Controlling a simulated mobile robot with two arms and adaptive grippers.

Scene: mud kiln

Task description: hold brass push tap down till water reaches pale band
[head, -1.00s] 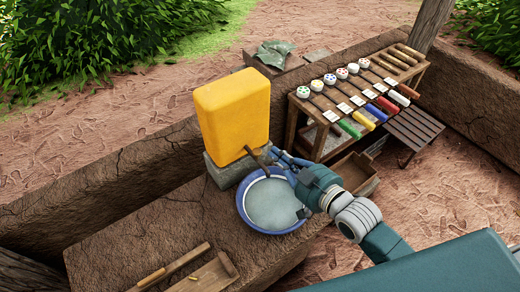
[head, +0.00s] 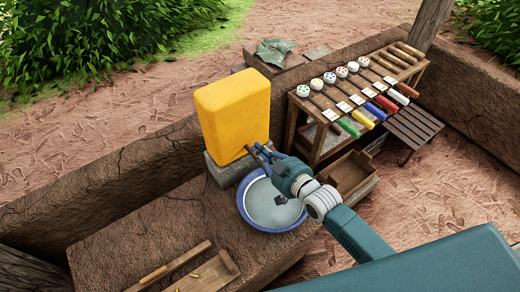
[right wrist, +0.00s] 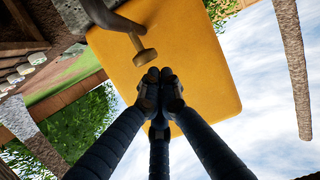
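The yellow water container (head: 232,112) stands on a grey block at the back of the mud ledge. The brass push tap (right wrist: 146,56) hangs from a dark spout in the right wrist view; in the head view my gripper covers most of it. My right gripper (right wrist: 160,76) is shut and empty, with its fingertips together just below and beside the tap's knob, apparently apart from it. It also shows in the head view (head: 261,150), above the blue-rimmed basin (head: 243,211). The basin holds greyish water; I cannot make out a pale band. My left gripper is not in view.
A wooden rack (head: 318,133) with brushes and coloured handles stands to the right. An open wooden box (head: 350,175) lies below it, near my right arm. A wooden tray (head: 209,275) sits at the front of the ledge. A slatted stool (head: 418,128) stands farther right.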

